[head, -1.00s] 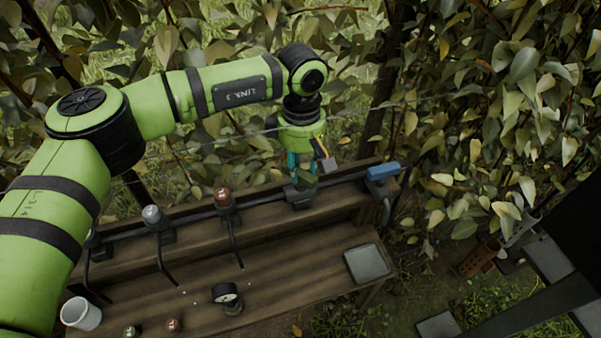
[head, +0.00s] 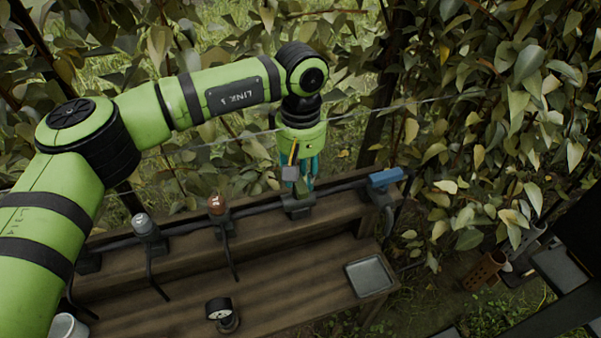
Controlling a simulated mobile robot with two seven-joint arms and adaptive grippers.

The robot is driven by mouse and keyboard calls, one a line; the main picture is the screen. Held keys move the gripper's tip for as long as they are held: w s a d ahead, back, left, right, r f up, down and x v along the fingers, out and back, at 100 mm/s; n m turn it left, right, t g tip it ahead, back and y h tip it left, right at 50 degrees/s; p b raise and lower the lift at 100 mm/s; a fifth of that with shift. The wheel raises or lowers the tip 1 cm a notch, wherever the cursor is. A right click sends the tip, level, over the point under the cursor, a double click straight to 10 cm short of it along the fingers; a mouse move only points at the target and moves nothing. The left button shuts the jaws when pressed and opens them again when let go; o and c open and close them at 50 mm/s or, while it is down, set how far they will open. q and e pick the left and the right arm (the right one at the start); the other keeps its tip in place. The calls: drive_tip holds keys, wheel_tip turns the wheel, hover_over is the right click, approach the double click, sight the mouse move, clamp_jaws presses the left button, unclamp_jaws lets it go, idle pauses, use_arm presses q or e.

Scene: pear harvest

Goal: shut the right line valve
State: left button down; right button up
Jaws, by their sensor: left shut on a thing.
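My left gripper (head: 303,183) reaches down onto the valve at the right of the row of knob valves on the dark pipe. Its teal fingers are shut around the valve's greenish knob, which they mostly hide. The valve's dark body (head: 298,206) shows just below the fingertips, on the upper shelf of the wooden bench. I cannot read the knob's position. My right gripper is not in view.
A copper-knobbed valve (head: 217,206) and a grey-knobbed valve (head: 143,224) stand further left. A gauge (head: 219,310), a grey tray (head: 369,276) and a white cup (head: 66,328) sit on the lower bench.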

sight(301, 178)
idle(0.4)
use_arm(q)
drive_tip(key=c, duration=0.9)
unclamp_jaws()
wheel_tip(301, 178, up, 12)
drive_tip(key=shift+s+d+f, duration=0.1)
